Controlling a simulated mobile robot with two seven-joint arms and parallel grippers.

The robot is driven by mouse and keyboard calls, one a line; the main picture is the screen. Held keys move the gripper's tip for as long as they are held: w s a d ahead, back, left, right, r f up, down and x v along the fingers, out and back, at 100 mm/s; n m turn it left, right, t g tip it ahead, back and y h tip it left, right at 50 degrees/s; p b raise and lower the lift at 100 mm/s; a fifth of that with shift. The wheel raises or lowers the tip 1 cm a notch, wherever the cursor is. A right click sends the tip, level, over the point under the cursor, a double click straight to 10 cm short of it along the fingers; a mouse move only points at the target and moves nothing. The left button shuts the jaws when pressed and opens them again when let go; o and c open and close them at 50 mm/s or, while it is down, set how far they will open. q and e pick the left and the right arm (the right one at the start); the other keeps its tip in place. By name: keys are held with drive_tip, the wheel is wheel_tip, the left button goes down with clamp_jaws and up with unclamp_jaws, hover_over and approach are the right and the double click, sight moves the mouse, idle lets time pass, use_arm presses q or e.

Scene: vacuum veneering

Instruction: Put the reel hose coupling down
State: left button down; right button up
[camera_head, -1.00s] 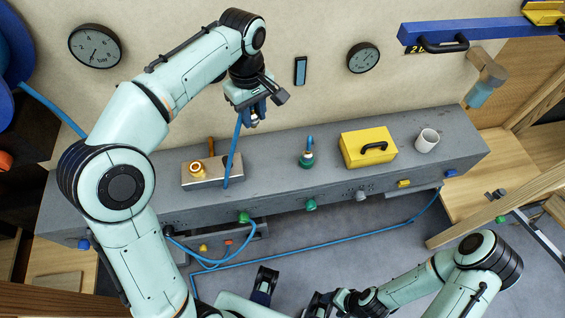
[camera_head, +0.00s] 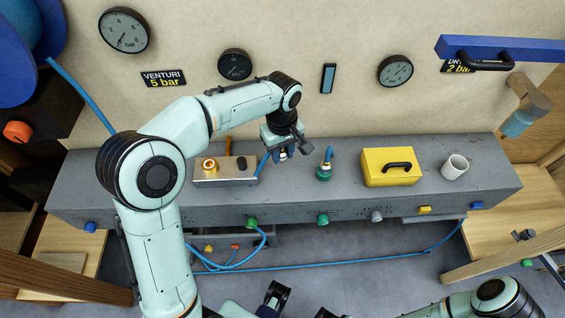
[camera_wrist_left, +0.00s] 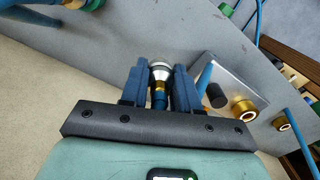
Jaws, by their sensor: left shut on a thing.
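My left gripper (camera_head: 284,153) is shut on the reel hose coupling, low over the grey bench (camera_head: 295,185), just right of a metal block (camera_head: 207,178). In the left wrist view the coupling (camera_wrist_left: 160,70), with a silver collar and a brass part, sits between the two dark blue fingers. I cannot tell whether the coupling touches the bench. Part of my right arm shows at the bottom right; the state of its gripper is unclear.
The metal block carries a brass fitting (camera_head: 209,164) and a black knob (camera_head: 242,163). To the right stand a green fitting with a blue stub (camera_head: 324,171), a yellow box (camera_head: 388,173) and a white mug (camera_head: 454,168). The wall with gauges (camera_head: 235,65) is behind.

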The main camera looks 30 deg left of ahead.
sight(282, 162)
use_arm(q)
drive_tip(key=shift+f+b, duration=0.3)
drive_tip(key=shift+f, duration=2.15)
drive_tip(key=shift+f, duration=0.35)
drive_tip(key=c, duration=0.8)
unclamp_jaws()
wheel_tip(282, 162, up, 13)
drive_tip(key=shift+f+p, duration=0.1)
drive_tip(key=shift+p, duration=0.9)
